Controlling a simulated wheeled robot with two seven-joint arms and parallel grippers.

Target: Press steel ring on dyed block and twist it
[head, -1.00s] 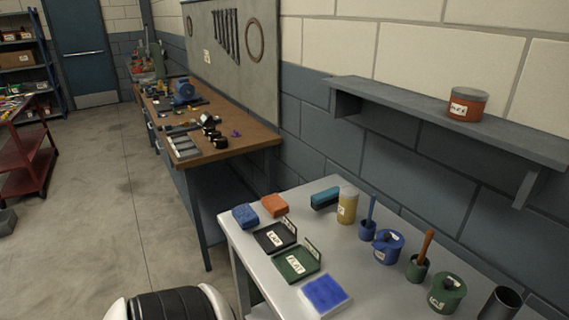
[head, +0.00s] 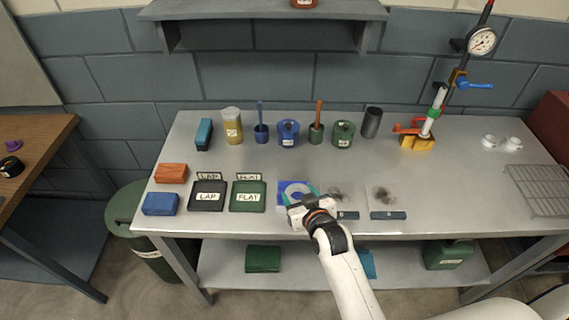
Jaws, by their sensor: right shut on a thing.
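The dyed block (head: 282,186) is a flat blue square lying on the table, left of the lapping-like plates with dark smudges. A pale grey steel ring (head: 293,187) shows over the middle of the block. My right gripper (head: 301,197) is over the block's front right part, shut on the ring, and hides part of both. I cannot tell whether the ring touches the block's face. My left gripper is not in view.
Two smudged plates (head: 384,193) lie right. Pots, brushes and a dial gauge stand (head: 417,140) line the back. The table's right middle is clear.

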